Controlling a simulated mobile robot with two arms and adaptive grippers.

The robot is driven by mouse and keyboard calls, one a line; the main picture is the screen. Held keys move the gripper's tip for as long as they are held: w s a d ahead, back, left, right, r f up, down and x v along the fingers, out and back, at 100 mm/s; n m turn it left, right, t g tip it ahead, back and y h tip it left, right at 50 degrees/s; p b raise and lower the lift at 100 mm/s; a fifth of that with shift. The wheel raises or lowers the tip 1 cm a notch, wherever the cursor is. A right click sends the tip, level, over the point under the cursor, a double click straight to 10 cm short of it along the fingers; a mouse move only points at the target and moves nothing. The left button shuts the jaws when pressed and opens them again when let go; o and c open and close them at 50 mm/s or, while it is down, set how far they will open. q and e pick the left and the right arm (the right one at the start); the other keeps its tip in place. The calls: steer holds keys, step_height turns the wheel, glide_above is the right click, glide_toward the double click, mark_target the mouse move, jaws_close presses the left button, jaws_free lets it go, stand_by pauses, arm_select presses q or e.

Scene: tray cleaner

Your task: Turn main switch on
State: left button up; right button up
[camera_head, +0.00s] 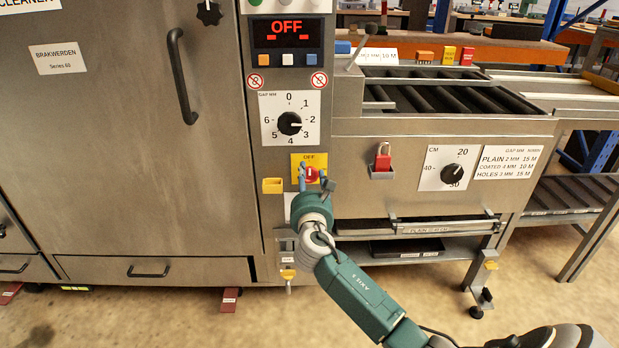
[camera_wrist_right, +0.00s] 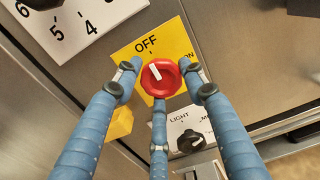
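The main switch is a red round knob (camera_wrist_right: 161,77) with a white mark, on a yellow plate (camera_wrist_right: 136,52). In the right wrist view the mark points up towards the word OFF. In the head view the knob (camera_head: 310,174) sits below the gap dial, partly hidden by my fingers. My right gripper (camera_wrist_right: 161,80) has its blue fingers around the knob, one on each side and one below. The fingertips are at its rim; whether they press on it is unclear. The display (camera_head: 287,33) reads OFF in red. My left gripper is not in view.
A gap dial (camera_head: 290,121) is above the switch, and a yellow box (camera_head: 272,186) is to its left. A red padlock (camera_head: 383,160) and a CM dial (camera_head: 452,172) are to the right. A small black LIGHT knob (camera_wrist_right: 190,141) is close below my fingers.

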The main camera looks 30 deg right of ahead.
steer(key=shift+r, duration=0.2)
steer(key=shift+c, duration=0.9)
